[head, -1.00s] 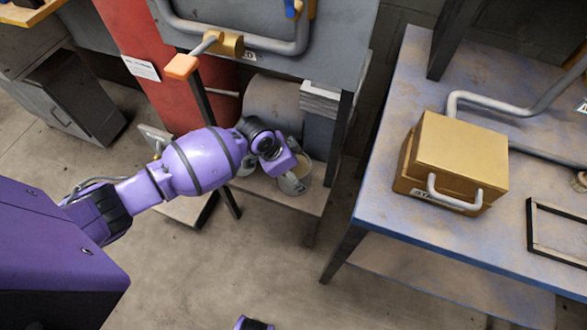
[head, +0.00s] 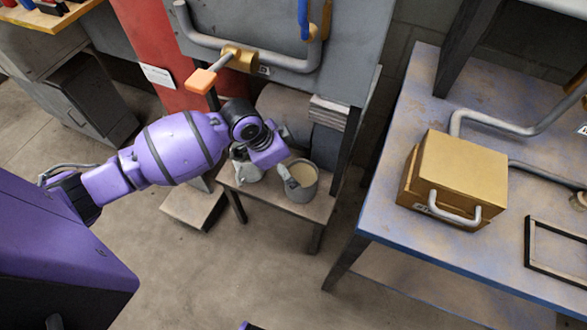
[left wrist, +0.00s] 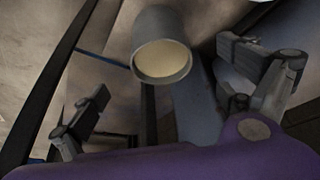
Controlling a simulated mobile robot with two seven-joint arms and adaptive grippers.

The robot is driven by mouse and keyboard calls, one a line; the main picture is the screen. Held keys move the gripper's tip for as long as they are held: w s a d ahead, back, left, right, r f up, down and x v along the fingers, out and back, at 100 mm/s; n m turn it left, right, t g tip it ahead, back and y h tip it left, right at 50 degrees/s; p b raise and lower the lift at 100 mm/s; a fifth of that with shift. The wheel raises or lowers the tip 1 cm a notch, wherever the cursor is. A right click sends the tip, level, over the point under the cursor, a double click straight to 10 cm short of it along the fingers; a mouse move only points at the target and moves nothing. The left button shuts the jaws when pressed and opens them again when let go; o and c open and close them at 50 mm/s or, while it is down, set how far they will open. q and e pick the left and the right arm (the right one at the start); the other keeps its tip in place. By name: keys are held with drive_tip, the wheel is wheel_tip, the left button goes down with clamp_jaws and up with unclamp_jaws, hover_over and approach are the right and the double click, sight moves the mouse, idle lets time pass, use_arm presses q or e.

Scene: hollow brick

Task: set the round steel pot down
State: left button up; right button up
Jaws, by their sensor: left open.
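The round steel pot (head: 303,192) is a grey cylinder with a pale, cream-coloured inside. It stands upright on a low bench (head: 283,207) under the grey machine. It also shows at the top middle of the left wrist view (left wrist: 162,66). My left gripper (head: 287,160) is just left of and above the pot, with one dark finger overlapping its rim in the head view. In the left wrist view the fingers (left wrist: 172,90) are spread wide with nothing between them, and the pot lies beyond them. I cannot tell whether a finger touches it. My right gripper is not seen.
A second light vessel (head: 247,173) stands left of the pot, partly behind my gripper. The machine's panel (head: 350,60) and bent pipe rise above the bench. At right, a blue-edged table (head: 395,225) holds a gold box (head: 465,170). Floor in front is clear.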

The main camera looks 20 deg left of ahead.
use_arm(q)
drive_tip(key=shift+s+a+r, duration=0.1)
drive_tip(key=shift+s+r, duration=0.1)
drive_tip(key=shift+r, duration=0.35)
drive_tip(key=s+d+f+n+t, duration=0.1)
drive_tip(key=s+d+f+n, duration=0.1)
drive_tip(key=s+f, duration=0.35)
drive_tip(key=s+d+f+n, duration=0.1)
drive_tip(key=s+f, duration=0.1)
drive_tip(key=s, duration=0.6)
drive_tip(key=s+d+f+n+t, duration=0.1)
drive_tip(key=s+d+f+n, duration=0.1)
drive_tip(key=s+f, duration=0.35)
drive_tip(key=s+a+r+n+y, duration=0.1)
drive_tip(key=s+a+n, duration=0.1)
drive_tip(key=s, duration=0.7)
drive_tip(key=s+a+r+n+t+y, duration=0.1)
drive_tip(key=s+a+r+y, duration=0.1)
drive_tip(key=s, duration=0.7)
drive_tip(key=shift+s+a+r+n+t, duration=0.2)
drive_tip(key=shift+s+a+n+t, duration=0.15)
drive_tip(key=shift+a, duration=0.5)
drive_tip(key=shift+s, duration=0.1)
